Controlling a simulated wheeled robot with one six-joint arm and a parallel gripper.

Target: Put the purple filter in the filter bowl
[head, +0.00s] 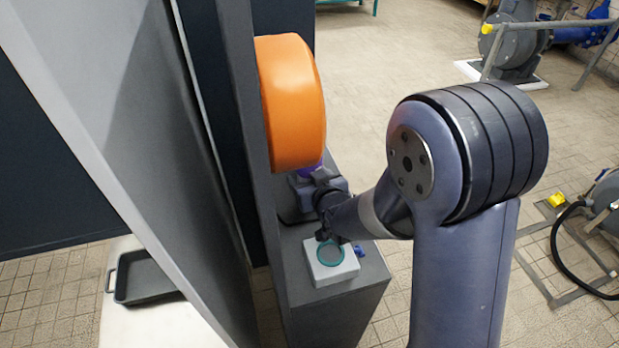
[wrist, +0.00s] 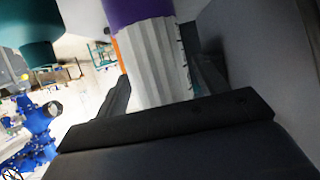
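The purple filter (wrist: 152,60) has a purple end and a white pleated body. In the wrist view it stands between the two fingers of my gripper (wrist: 165,88), which lie close along its sides. Whether they press on it I cannot tell. In the head view only a bit of the filter's purple (head: 309,172) shows, above my gripper (head: 318,183) and below an orange drum. A round teal rim (head: 331,254) on a pale block may be the filter bowl; part of my arm is just above it. A teal cylinder (wrist: 25,35) hangs into the wrist view at upper left.
The orange drum (head: 290,102) sits close above my gripper, beside a tall grey panel (head: 255,140). A grey stand (head: 345,305) carries the pale block. A dark tray (head: 150,280) lies left of the panel. Blue pump parts (wrist: 38,130) are in the background.

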